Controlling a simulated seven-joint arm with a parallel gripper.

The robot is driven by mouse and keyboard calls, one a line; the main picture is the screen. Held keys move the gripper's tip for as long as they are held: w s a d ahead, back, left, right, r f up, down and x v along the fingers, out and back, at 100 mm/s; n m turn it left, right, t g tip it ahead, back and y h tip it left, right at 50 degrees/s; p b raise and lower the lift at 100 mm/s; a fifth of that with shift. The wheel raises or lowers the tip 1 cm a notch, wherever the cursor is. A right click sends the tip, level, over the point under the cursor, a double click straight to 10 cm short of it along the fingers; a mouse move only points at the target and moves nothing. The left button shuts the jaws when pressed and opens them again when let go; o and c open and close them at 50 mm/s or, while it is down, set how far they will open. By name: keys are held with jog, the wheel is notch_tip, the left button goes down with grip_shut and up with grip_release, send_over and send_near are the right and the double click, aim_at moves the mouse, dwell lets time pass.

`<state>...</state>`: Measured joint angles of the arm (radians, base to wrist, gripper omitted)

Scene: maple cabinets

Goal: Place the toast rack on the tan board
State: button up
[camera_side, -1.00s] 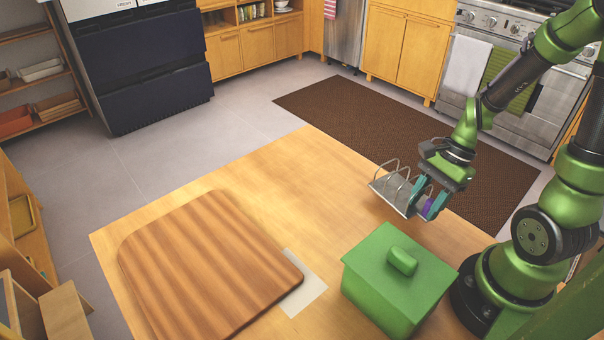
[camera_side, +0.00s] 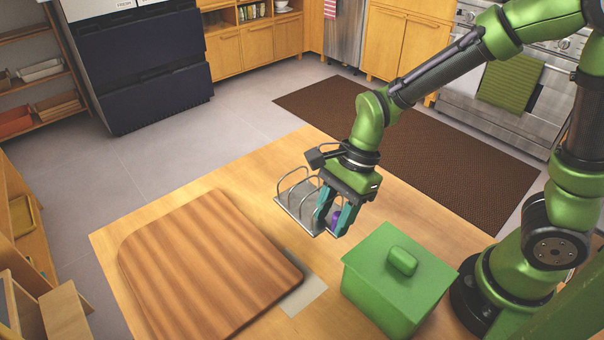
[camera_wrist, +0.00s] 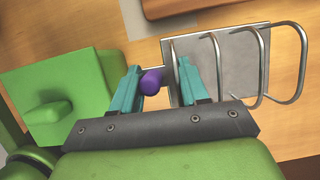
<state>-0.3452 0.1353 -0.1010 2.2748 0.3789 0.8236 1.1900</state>
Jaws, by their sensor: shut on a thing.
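The toast rack (camera_side: 297,195) is a grey metal tray with several wire hoops. It hangs in the air above the table, to the right of the tan board. My gripper (camera_side: 335,220) has teal fingers and is shut on the rack's purple handle (camera_side: 336,216). The wrist view shows the purple handle (camera_wrist: 151,82) between the fingers, with the rack (camera_wrist: 230,68) extending to the right. The tan board (camera_side: 200,262), wooden with darker stripes, lies flat on the left of the table and looks bare. Its edge (camera_wrist: 190,7) shows at the top of the wrist view.
A green lidded box (camera_side: 395,285) with a knob stands on the table, right of the board and close to my gripper. A flat pale square (camera_side: 304,296) lies beside the board's right edge. The table (camera_side: 300,150) is clear behind the box.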

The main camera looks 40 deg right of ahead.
jog(key=s+a+f, duration=0.1)
jog(key=s+a, duration=0.1)
jog(key=a, duration=0.9)
send_near(206, 284)
jog(key=shift+a+f, duration=0.65)
jog(key=shift+a, duration=0.2)
jog(key=shift+w+a+f, duration=0.15)
jog(key=shift+w, duration=0.05)
jog(key=shift+f, duration=1.6)
jog(key=shift+f, duration=0.15)
jog(key=o, duration=1.3)
jog(key=shift+s, duration=0.1)
